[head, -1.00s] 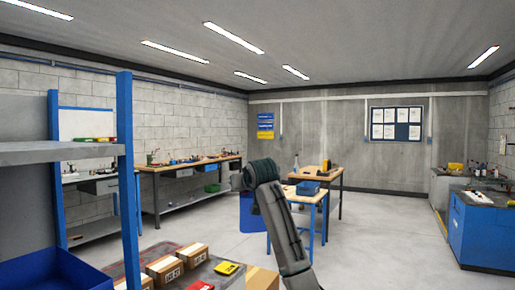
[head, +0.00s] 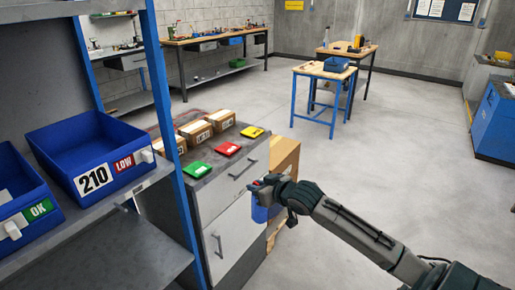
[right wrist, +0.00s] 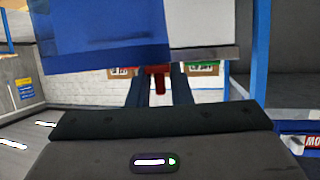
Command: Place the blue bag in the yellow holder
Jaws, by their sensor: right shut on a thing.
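The blue bag (head: 261,212) hangs below my right gripper (head: 266,184) in the head view, in front of the grey cabinet and below its top. My right gripper is shut on the red part at the bag's top. The right wrist view looks upside down; there the blue bag (right wrist: 95,35) fills the upper left and the red part (right wrist: 159,80) sits between the fingers. The yellow holder (head: 252,132) lies at the right end of the cabinet top, apart from the bag. My left gripper is not in view.
A red holder (head: 227,149) and a green holder (head: 198,169) share the cabinet top (head: 213,158) with several cardboard boxes (head: 195,132). A shelf with blue bins (head: 90,150) stands left. A wooden box (head: 285,165) stands beside the cabinet. Floor right is clear.

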